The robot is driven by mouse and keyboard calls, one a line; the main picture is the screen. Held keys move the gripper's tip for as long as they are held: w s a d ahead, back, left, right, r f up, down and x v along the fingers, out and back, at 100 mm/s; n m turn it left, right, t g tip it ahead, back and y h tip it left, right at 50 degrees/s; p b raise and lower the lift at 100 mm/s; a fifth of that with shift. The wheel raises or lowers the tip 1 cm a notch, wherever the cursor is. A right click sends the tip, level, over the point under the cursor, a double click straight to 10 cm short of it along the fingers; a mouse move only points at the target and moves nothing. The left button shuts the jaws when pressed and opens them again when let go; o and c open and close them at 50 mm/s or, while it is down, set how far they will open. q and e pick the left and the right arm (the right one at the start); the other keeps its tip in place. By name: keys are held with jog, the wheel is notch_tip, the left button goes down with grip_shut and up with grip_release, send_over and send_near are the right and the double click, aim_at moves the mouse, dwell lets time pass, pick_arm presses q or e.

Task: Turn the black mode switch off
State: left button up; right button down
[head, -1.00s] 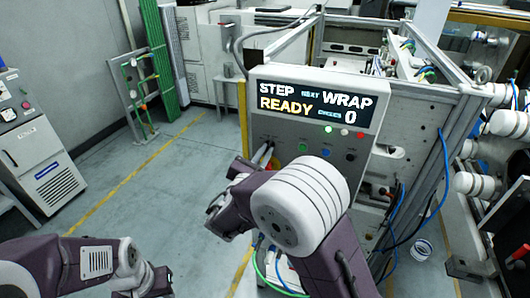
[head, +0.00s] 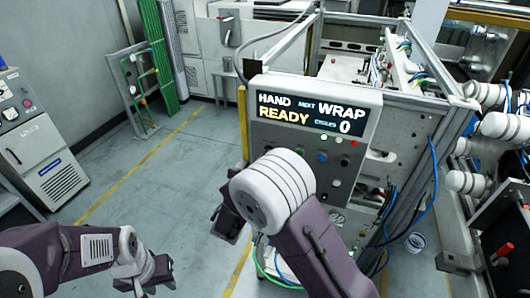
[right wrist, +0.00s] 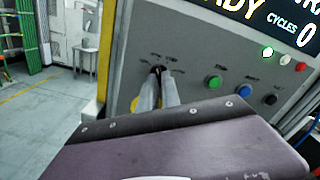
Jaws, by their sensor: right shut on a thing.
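The black mode switch (right wrist: 157,70) sits at the left of the grey control panel, under small lettering too blurred to read. My right gripper (right wrist: 160,78) is shut on it, its two pale fingers closed around the knob in the right wrist view. The knob's exact pointing is hidden between the fingers. In the head view my right arm hides the switch and the fingers. The display (head: 311,113) reads HAND, NEXT WRAP, READY, CYCLES 0. My left gripper (head: 154,277) is low at the left, away from the panel; its finger gap is not clear.
Right of the switch are a green button (right wrist: 214,82), a blue button (right wrist: 246,90) and a black knob (right wrist: 270,99). A lit lamp (right wrist: 267,51) and a red lamp (right wrist: 301,66) are above. A grey cabinet (head: 45,165) stands left; the floor between is clear.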

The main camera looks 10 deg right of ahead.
jog(key=n+p, duration=0.3)
jog(key=shift+r+n, duration=0.3)
jog(key=shift+r, duration=0.1)
jog(key=shift+f+n+p, duration=0.1)
jog(key=shift+n+p, duration=1.3)
jog(key=shift+n, duration=0.4)
jog(key=c, duration=1.6)
grip_release()
jog(key=shift+f, duration=0.1)
jog(key=shift+o, duration=0.2)
